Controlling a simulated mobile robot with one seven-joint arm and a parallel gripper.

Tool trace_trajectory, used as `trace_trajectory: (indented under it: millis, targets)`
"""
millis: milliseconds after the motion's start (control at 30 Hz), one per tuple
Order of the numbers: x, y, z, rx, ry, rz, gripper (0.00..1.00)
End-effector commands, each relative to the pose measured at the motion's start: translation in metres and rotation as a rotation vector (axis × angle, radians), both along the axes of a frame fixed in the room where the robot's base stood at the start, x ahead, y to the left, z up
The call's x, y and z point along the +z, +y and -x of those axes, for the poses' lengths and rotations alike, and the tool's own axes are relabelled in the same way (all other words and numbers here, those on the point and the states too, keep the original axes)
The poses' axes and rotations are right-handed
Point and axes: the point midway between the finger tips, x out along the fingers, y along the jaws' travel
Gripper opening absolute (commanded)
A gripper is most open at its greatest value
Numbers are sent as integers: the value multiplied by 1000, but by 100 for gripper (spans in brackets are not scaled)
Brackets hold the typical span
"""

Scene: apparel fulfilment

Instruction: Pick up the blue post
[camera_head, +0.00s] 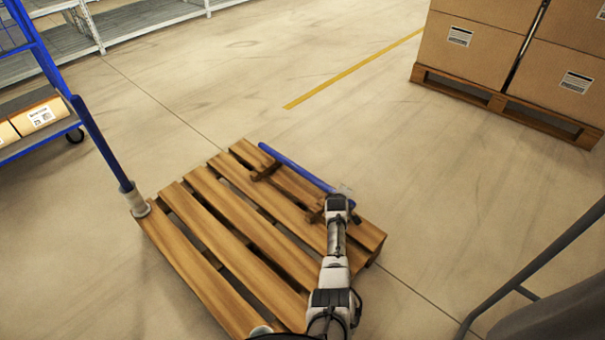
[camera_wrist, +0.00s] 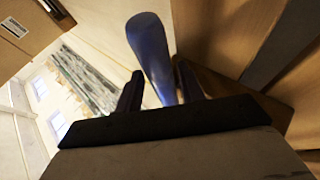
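The blue post (camera_head: 295,168) lies across low wooden blocks on top of a slatted wooden pallet (camera_head: 238,215). It slants from the pallet's far edge toward its right side. My gripper (camera_head: 340,193) is at the post's near right end. In the wrist view, the post (camera_wrist: 152,52) runs between the two fingers of my gripper (camera_wrist: 158,82), with its rounded end beyond them. One dark finger is on each side, close to the post. Whether they press on it cannot be told. The post's right end is partly hidden by my gripper in the head view.
Another blue post (camera_head: 103,145) stands tilted at the pallet's left corner in a pale sleeve. A blue shelf cart (camera_head: 40,140) is at the left. Stacked cartons (camera_head: 465,50) sit on a pallet at the upper right. Open floor lies behind the pallet.

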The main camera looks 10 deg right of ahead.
Motion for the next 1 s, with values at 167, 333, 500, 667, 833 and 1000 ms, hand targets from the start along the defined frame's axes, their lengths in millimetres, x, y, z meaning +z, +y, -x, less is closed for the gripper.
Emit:
trace_trajectory:
  millis: [167,333,500,667,833,1000]
  targets:
    - [0,0,0,0,0,0,15]
    - [0,0,0,0,0,0,0]
    - [2,-1,-1,-1,-5,0,0]
    - [6,-1,-1,-2,-5,-1,0]
    - [24,-1,-1,-2,-7,-1,0]
    - [63,-1,-1,-2,-10,0,0]
